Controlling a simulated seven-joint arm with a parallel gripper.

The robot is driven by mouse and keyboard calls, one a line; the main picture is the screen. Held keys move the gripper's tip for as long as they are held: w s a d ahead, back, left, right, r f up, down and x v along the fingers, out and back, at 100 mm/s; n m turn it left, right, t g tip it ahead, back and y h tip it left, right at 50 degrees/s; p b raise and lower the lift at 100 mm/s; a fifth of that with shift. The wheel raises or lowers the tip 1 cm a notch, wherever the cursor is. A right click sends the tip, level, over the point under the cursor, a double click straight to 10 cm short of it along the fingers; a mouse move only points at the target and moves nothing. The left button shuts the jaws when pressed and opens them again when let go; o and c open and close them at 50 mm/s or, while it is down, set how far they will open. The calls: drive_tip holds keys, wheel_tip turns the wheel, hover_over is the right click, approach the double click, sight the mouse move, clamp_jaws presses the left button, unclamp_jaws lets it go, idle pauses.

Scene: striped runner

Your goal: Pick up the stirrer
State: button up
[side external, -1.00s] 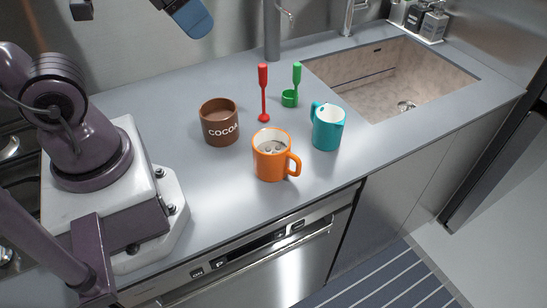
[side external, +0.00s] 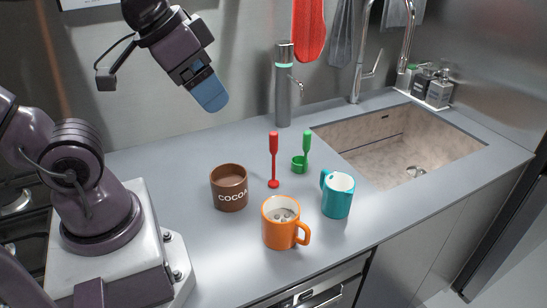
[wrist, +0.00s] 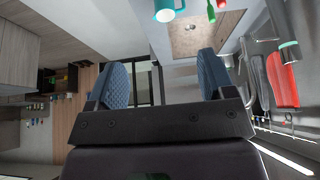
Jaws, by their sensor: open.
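A red stirrer-like tool (side external: 273,158) with a thick handle, thin shaft and small round foot stands upright on the grey counter (side external: 180,170). A green tool (side external: 306,145) with a similar handle and a small cup-shaped end stands just right of it. I cannot tell from looks alone which one is the stirrer; the red one fits better. My gripper (side external: 213,95), with blue finger pads, hangs high above the counter, up and left of both tools. In the wrist view my gripper (wrist: 162,62) is open and empty. The red tool (wrist: 211,12) shows at that view's top edge.
A brown COCOA mug (side external: 229,187), an orange mug (side external: 280,223) and a teal mug (side external: 337,195) stand around the tools. A grey cylindrical dispenser (side external: 283,90) stands behind. The sink (side external: 375,150) is at the right. The counter left of the brown mug is clear.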

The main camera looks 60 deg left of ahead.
drive_tip(key=c, duration=0.4)
drive_tip(key=shift+c, duration=0.2)
drive_tip(key=shift+w, duration=0.1)
drive_tip(key=w+d+f+m+h, duration=0.1)
drive_tip(key=w+f+m, duration=0.3)
drive_tip(key=w+f, duration=0.55)
drive_tip(key=m+t+y, duration=0.6)
drive_tip(key=m+t, duration=0.6)
drive_tip(key=m, duration=1.7)
approach(274, 152)
wheel_tip(274, 152, up, 3)
drive_tip(key=w+a, duration=0.2)
drive_tip(key=w, duration=0.1)
drive_tip(key=shift+x, duration=3.6)
